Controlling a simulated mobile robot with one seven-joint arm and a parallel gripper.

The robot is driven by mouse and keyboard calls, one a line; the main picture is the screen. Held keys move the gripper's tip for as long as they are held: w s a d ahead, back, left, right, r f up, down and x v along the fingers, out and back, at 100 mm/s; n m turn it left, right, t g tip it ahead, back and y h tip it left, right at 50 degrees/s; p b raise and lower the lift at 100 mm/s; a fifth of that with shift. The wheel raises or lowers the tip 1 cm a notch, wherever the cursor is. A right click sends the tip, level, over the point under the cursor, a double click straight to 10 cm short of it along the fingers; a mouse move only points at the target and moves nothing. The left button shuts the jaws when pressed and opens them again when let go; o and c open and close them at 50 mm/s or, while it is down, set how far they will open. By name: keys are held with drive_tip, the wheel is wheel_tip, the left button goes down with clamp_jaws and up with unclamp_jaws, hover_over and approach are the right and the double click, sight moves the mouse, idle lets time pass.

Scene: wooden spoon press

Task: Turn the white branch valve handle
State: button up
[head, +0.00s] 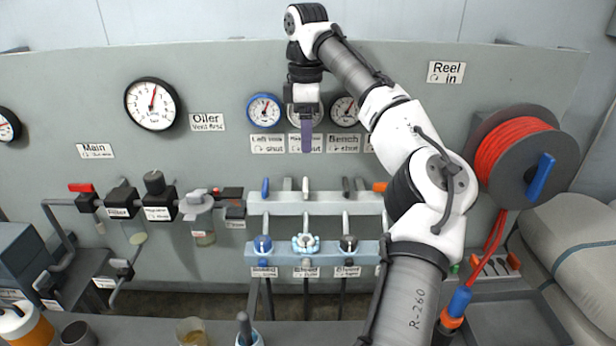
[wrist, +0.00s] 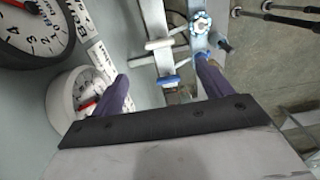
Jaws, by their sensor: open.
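In the wrist view, the white handle (wrist: 160,44) and the blue handle (wrist: 168,82) show beyond the gap between my two purple fingers (wrist: 163,67). My gripper partly hides the middle gauge and label.
A lower bar (head: 283,256) carries a blue knob (head: 262,244), a white-and-blue knob (head: 305,243) and a black knob (head: 348,244). An orange handle (head: 380,186) is partly behind my arm. A red hose reel (head: 520,150) stands at right. The wall between labels and handles is clear.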

sight(305, 184)
wheel_tip(305, 184, down, 13)
drive_tip(key=shift+a+f+p, duration=0.1)
drive_tip(key=shift+a+p, duration=0.05)
drive_tip(key=shift+p, duration=0.15)
drive_tip(key=c, duration=1)
